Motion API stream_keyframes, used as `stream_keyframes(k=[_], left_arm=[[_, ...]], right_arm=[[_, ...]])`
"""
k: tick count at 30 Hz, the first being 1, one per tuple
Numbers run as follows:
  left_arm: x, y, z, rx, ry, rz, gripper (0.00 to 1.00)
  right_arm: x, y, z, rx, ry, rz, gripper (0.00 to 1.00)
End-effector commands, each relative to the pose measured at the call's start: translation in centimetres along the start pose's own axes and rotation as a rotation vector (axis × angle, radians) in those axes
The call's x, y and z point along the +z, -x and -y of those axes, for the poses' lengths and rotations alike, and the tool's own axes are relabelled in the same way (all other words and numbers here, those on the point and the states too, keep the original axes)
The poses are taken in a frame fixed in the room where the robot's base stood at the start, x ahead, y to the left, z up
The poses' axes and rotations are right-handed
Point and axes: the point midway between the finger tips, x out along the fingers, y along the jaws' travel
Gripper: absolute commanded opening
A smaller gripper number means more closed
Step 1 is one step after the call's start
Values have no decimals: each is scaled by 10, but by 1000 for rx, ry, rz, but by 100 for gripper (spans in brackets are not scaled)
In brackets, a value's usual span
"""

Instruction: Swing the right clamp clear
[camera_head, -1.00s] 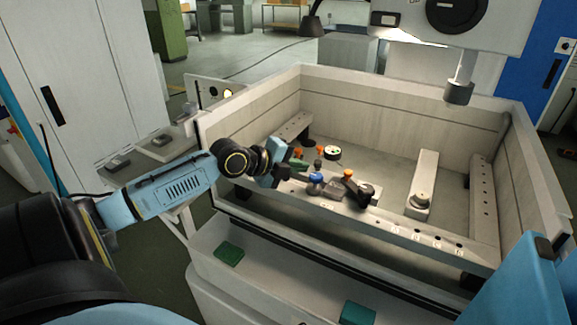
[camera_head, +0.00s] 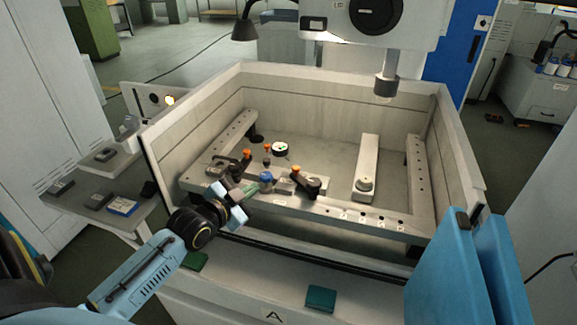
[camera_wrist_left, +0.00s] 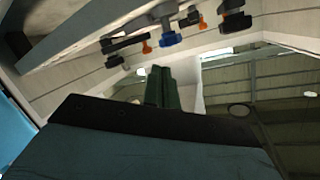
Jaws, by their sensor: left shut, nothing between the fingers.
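The right clamp (camera_head: 309,184) is a black arm with an orange cap, on the front rail (camera_head: 330,208) of the open tank. A blue knob (camera_head: 266,179) stands to its left. Another black clamp (camera_head: 236,160) with an orange cap sits farther left. My left gripper (camera_head: 243,191) is at the front edge of the tank, left of the blue knob and apart from the right clamp. Its green fingers are shut and empty. In the left wrist view the fingers (camera_wrist_left: 158,87) point towards the clamps and the blue knob (camera_wrist_left: 168,39). My right gripper is not in view.
The tank wall (camera_head: 345,92) surrounds the rails. A grey machine head with a cylindrical nozzle (camera_head: 385,85) hangs over the back right. A light bar with a round fitting (camera_head: 366,165) lies right of the clamp. Green pads (camera_head: 321,297) lie on the front ledge.

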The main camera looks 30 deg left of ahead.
Motion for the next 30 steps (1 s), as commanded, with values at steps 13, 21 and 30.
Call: stream_keyframes(k=[13,21,30], left_arm=[[-32,13,-47,-130,572,-43,0],[-33,-16,-43,-132,581,-46,0],[-32,-72,-36,-131,580,-44,0]], right_arm=[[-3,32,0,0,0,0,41],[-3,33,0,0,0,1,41],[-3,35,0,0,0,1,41]])
